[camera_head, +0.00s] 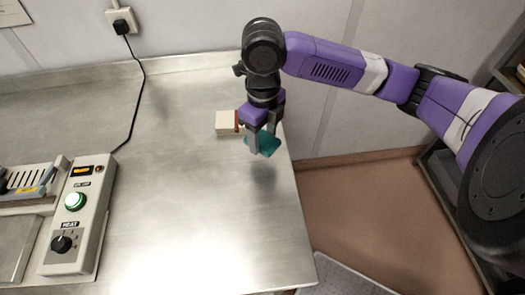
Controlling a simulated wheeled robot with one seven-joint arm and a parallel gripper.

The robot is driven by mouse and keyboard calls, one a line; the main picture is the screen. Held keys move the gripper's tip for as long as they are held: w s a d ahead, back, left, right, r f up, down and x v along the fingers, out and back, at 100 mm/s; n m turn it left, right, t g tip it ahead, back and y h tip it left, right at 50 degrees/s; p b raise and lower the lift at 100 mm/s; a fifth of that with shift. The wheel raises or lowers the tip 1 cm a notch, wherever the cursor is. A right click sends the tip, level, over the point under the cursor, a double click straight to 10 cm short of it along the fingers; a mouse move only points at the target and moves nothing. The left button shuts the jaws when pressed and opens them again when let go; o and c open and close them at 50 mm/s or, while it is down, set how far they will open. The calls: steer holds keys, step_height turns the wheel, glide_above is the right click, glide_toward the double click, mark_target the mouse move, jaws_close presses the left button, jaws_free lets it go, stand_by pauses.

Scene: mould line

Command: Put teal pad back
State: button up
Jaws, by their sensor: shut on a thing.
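The teal pad (267,144) is held between the fingers of my gripper (254,150), near the right edge of the steel table (185,200). The pad looks tilted, and the fingers hide part of it. I cannot tell for certain whether it touches the table or hangs a little above it. My gripper points down and is shut on the pad. A small cream block (226,123) with a brown end (237,122) lies just behind and left of my gripper, partly hidden by it.
A machine with a control box (75,228), a lit green button (75,201) and a HEAT knob (62,243) stands at the left. A black cord (141,85) runs to the wall socket (121,22). The middle of the table is clear. Dark shelving (440,190) stands at the right.

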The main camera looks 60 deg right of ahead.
mark_target(263, 160)
steer(key=shift+f, duration=3.5)
steer(key=shift+f, duration=0.25)
steer(key=o, duration=1.4)
steer(key=shift+r, duration=0.1)
steer(key=shift+o, duration=0.2)
steer(key=shift+r, duration=0.1)
